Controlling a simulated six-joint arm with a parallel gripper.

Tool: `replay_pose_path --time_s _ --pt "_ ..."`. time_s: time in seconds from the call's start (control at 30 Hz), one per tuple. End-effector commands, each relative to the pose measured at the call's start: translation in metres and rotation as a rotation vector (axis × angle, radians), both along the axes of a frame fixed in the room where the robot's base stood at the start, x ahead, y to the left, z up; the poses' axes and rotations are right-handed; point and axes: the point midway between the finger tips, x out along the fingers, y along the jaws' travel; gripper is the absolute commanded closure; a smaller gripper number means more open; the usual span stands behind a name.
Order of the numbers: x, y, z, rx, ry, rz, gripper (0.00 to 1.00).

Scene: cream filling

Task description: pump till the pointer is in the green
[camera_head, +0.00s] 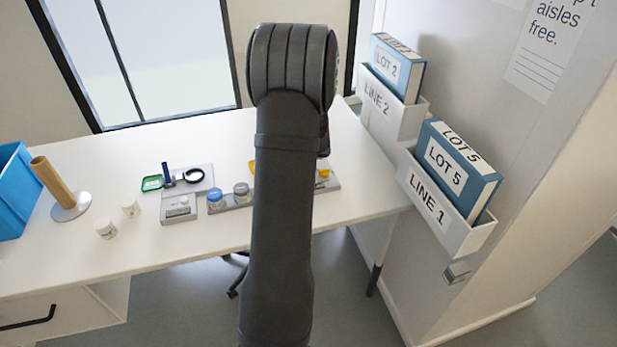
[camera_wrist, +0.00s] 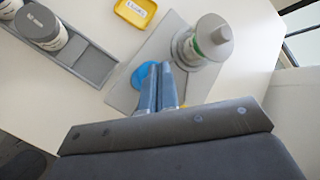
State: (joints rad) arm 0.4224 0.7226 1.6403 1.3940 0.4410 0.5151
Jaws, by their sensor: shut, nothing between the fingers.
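In the wrist view, a round white and grey device (camera_wrist: 207,42) with a green patch on its side and a grey cap stands on a grey base plate (camera_wrist: 122,92). A blue round part (camera_wrist: 142,72) sits on the same plate, partly hidden behind the fingers. My gripper (camera_wrist: 165,72) is shut and empty, with its fingertips over or beside the blue part; I cannot tell whether they touch it. No pointer can be made out. In the head view my arm covers most of this station; an end of the base plate (camera_head: 331,184) shows to its right.
A yellow labelled tray (camera_wrist: 135,10) lies near the plate. A grey rack (camera_wrist: 92,66) with lidded jars (camera_wrist: 40,27) stands to the left.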

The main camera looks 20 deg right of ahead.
Motion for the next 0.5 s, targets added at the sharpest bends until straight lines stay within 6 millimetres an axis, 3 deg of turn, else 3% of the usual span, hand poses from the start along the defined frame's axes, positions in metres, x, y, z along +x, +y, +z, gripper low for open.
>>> replay_pose_path --time_s 0.5 --pt "-0.0001 0.0001 -0.0064 0.0 0.0 0.0 1.0"
